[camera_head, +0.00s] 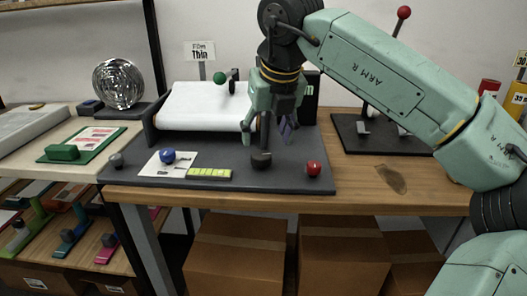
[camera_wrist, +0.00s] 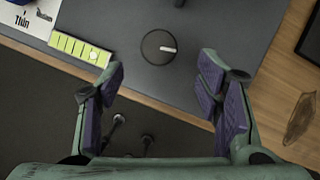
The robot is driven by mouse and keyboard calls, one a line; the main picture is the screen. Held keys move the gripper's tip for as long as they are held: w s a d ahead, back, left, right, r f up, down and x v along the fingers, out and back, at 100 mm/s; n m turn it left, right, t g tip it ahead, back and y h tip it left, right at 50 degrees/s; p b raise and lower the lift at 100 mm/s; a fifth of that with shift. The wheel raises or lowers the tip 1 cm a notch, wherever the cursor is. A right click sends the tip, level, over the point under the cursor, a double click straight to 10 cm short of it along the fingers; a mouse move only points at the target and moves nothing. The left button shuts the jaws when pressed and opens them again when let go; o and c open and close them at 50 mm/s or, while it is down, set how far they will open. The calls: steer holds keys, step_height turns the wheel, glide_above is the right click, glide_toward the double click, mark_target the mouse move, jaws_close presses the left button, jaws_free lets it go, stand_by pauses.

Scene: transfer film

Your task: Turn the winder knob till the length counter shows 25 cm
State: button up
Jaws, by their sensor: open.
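A black round knob (camera_head: 261,159), which looks like the winder knob, stands on the front of the dark grey machine base. In the wrist view the knob (camera_wrist: 150,45) has a white pointer line toward the right. My gripper (camera_head: 267,132) hangs above it, fingers down, open and empty. In the wrist view the knob lies just beyond and between my spread fingertips (camera_wrist: 160,78), with no visible contact. A yellow-green segmented strip (camera_head: 209,174), possibly the length counter, lies left of the knob; it also shows in the wrist view (camera_wrist: 72,45) with a pale round marker. No figure is readable.
A red ball knob (camera_head: 313,168) stands right of the black knob, a blue one (camera_head: 168,156) left on a white card. Another dark device (camera_head: 375,135) stands farther right. Bare wood separates the devices.

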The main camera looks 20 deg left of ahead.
mark_target(263, 155)
steer(key=x, duration=0.6)
steer(key=shift+w+a+f+p, duration=0.1)
steer(key=shift+f+p, duration=0.15)
steer(key=shift+p, duration=0.1)
steer(key=c, duration=1.2)
steer(key=shift+o, duration=0.2)
steer(key=shift+n, duration=0.4)
steer(key=n, duration=0.1)
steer(key=n+g+y, duration=0.1)
steer(key=n, duration=0.1)
steer(key=shift+w+r+n+p, duration=0.1)
steer(key=shift+w+n+p, duration=0.1)
steer(key=shift+n+p, duration=0.15)
steer(key=shift+w+n+g+y+p, duration=0.15)
steer(key=shift+n+g+p, duration=0.3)
steer(key=shift+n, duration=0.65)
steer(key=shift+n+g+y+p, duration=0.25)
steer(key=shift+n+g+p, duration=0.2)
steer(key=shift+n, duration=0.6)
